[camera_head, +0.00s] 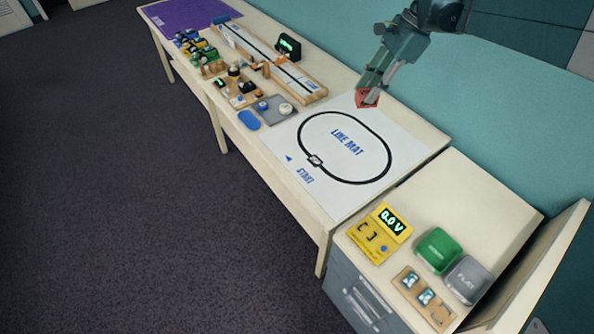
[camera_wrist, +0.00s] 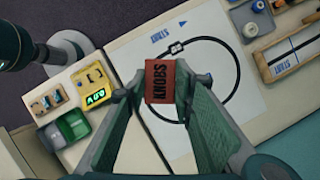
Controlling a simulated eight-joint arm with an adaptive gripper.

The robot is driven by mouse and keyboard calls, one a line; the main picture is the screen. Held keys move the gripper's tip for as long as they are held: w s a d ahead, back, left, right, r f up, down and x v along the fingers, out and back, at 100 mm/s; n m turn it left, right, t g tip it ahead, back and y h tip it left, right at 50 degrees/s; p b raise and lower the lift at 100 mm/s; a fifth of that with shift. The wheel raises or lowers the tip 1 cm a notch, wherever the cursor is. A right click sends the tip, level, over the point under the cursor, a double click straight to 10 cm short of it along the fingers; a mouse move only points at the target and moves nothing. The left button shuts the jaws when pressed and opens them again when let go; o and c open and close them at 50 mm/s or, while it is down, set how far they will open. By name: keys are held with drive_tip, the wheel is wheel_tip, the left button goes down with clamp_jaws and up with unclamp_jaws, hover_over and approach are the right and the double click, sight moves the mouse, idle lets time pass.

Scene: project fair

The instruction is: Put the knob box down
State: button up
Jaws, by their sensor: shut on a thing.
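The knob box is a small red-brown box (camera_wrist: 160,80) with dark "KNOBS" lettering in the wrist view. My gripper (camera_wrist: 158,98) is shut on it, with a finger on each side. In the head view the box (camera_head: 367,97) shows under my gripper (camera_head: 372,88), over the back edge of the white line mat (camera_head: 318,190). It looks held above the table, but its exact height is hard to tell. The fingers hide part of the box.
The mat's middle is clear apart from a small dark item (camera_head: 315,161) on the track. Left are a grey tray (camera_head: 275,108) and a long wooden track (camera_head: 300,84). On the right cabinet stand a yellow meter (camera_head: 380,233), green bin (camera_head: 438,249) and grey bin (camera_head: 466,280).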

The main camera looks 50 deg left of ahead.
drive_tip(key=s+a+m+y+b, duration=0.1)
drive_tip(key=s+a+m, duration=0.2)
drive_tip(key=s+a, duration=1.15)
wheel_tip(320, 180, down, 24)
drive_tip(key=s+d, duration=0.1)
drive_tip(key=s, duration=0.1)
drive_tip(key=shift+d+r+t, duration=0.2)
drive_tip(key=shift+d+t, duration=0.1)
drive_tip(key=shift+f+b, duration=0.5)
drive_tip(key=shift+f, duration=2.6)
drive_tip(key=shift+f, duration=0.1)
drive_tip(key=shift+f+b, duration=0.3)
drive_tip(key=shift+f, duration=1.5)
drive_tip(key=shift+f, duration=0.15)
drive_tip(key=o, duration=0.9)
